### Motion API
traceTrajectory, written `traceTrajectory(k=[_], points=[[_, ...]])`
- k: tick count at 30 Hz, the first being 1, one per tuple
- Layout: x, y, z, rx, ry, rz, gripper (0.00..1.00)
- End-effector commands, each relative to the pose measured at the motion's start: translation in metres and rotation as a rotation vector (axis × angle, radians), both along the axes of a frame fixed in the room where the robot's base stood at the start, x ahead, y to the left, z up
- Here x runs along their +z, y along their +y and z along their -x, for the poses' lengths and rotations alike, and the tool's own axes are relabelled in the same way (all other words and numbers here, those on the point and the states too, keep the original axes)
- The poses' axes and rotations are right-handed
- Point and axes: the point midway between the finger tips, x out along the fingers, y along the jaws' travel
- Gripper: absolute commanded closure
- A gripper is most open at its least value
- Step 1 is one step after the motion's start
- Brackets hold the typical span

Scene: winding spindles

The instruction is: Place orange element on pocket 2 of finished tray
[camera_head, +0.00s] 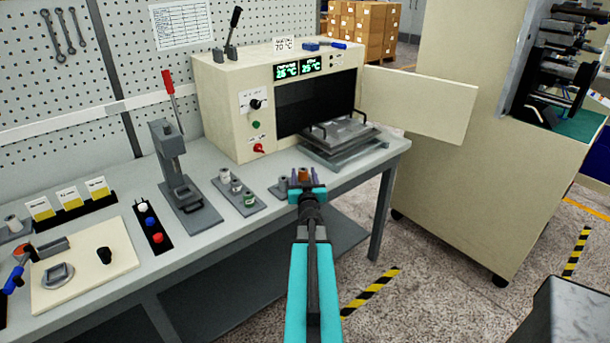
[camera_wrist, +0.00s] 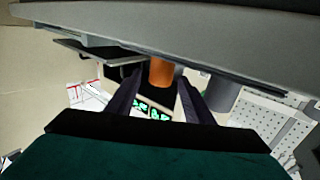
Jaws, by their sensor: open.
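The orange element (camera_head: 303,175) stands upright on a small grey tray (camera_head: 275,191) near the front right edge of the bench. In the wrist view the orange element (camera_wrist: 161,72) shows between my two purple fingers, its base at the grey tray surface. A grey cylinder (camera_head: 283,184) stands beside it on the tray, also in the wrist view (camera_wrist: 222,93). My gripper (camera_head: 305,178) is open around the orange element; I cannot tell whether the fingers touch it. My gripper hides part of the tray and any pocket marks.
A second grey tray (camera_head: 246,205) with several small parts lies to the left. The oven (camera_head: 235,110) stands behind with its door (camera_head: 420,103) open to the right. A metal plate with handles (camera_head: 345,137) sits before it. A lever press (camera_head: 172,180) is further left.

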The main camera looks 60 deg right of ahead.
Motion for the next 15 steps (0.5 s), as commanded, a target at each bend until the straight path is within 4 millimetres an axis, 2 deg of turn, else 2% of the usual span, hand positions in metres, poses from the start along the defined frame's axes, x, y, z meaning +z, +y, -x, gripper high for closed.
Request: traceTrajectory(k=[15], points=[[-0.001, 0.034, 0.027, -0.001, -0.001, -0.001, 0.53]])
